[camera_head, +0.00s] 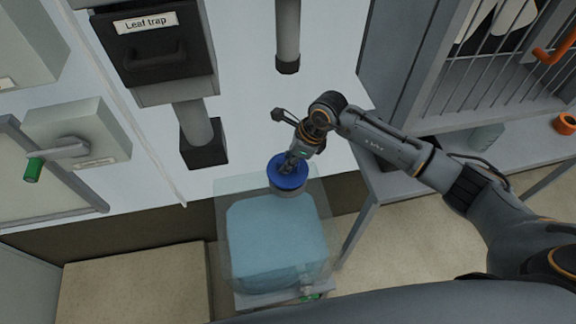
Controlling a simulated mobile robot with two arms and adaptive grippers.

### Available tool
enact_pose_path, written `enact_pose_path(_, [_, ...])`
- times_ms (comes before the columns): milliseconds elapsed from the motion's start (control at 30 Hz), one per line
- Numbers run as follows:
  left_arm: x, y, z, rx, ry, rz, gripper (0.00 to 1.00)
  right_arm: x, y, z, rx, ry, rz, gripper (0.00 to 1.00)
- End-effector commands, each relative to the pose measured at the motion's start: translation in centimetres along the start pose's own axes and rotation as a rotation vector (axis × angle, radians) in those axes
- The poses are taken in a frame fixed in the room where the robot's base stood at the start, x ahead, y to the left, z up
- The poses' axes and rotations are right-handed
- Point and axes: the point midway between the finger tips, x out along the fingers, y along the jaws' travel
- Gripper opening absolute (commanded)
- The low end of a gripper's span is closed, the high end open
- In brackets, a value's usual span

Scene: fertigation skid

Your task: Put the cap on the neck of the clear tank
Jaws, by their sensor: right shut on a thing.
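The clear tank (275,245) stands at the lower middle, holding pale blue liquid. Its neck (288,193) shows as a grey ring near the back of its top. The blue cap (287,172) is at the neck, directly over it in this view. I cannot tell whether the cap rests on the neck or is held just above it. My right gripper (288,163) comes in from the right, points down and is shut on the cap; its fingertips are partly hidden against the cap. My left gripper is not in view.
A dark drawer box labelled "Leaf trap" (155,50) hangs at upper left above a grey pipe (193,122). Another pipe (288,35) hangs behind the tank. A grey shelf (385,185) stands close on the right.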

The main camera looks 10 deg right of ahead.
Motion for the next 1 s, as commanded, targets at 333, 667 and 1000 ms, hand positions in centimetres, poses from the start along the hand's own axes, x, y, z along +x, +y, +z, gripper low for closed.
enact_pose_path(333, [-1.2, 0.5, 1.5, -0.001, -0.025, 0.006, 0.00, 3.3, -0.5, -1.3, 0.002, 0.000, 0.000, 0.00])
enact_pose_path(667, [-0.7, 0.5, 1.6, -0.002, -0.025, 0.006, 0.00, 3.8, -0.5, -1.5, 0.001, 0.000, -0.001, 0.00])
enact_pose_path(1000, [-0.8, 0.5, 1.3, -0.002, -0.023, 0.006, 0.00, 3.7, -0.5, -1.5, 0.001, 0.001, 0.000, 0.44])
